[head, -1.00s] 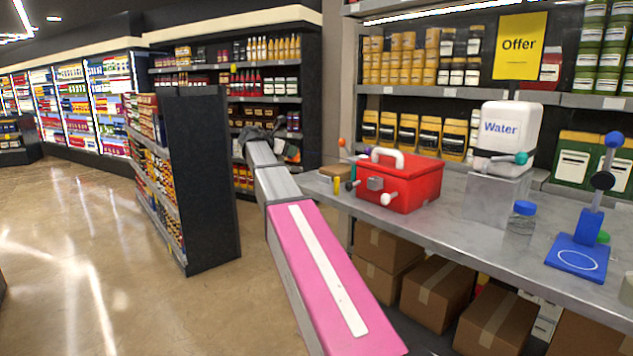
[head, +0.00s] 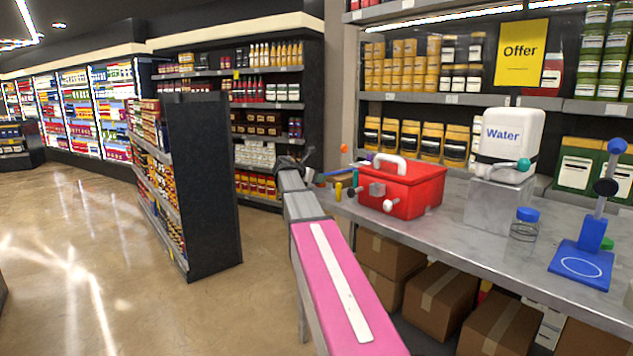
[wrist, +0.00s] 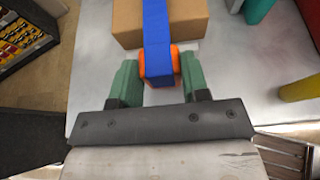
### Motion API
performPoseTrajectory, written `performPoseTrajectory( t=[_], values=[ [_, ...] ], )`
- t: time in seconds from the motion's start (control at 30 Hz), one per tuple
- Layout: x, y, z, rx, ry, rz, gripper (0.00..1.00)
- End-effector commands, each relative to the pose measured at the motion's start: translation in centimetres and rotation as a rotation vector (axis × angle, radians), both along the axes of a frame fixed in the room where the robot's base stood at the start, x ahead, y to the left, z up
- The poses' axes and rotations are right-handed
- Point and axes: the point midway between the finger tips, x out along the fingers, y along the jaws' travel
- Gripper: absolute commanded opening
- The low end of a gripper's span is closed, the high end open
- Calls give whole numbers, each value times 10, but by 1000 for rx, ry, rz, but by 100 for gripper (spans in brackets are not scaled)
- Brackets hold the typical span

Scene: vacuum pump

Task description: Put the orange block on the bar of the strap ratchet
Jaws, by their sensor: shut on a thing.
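My gripper (wrist: 161,78) has its two green fingers on either side of an orange piece (wrist: 144,64), which fits the orange block. A long blue bar or strap (wrist: 158,28) runs through the middle of this piece and forward over a tan block (wrist: 190,16). I cannot tell whether the blue part touches the tan block. In the head view, my gripper (head: 308,170) is small and dark at the table's left end, with the blue strip (head: 337,171) reaching right from it. I cannot make out the ratchet's bar for certain.
A red toolbox (head: 425,193) with a white handle stands just right of my gripper. A yellow peg (wrist: 300,89) is at the right in the wrist view. A water canister (head: 515,135), a jar (head: 524,225) and a blue stand (head: 580,265) are farther right on the grey table (head: 450,225).

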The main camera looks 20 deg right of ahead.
Motion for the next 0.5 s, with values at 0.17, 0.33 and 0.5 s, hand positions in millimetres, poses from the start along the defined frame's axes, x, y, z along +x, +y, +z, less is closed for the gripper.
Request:
performPoseTrajectory(
  t=[0.17,0.33,0.5],
  values=[
    [0,0,-11,-1,1,0,18],
    [0,0,-11,0,1,0,18],
    [0,0,-12,0,0,0,65]
  ],
)
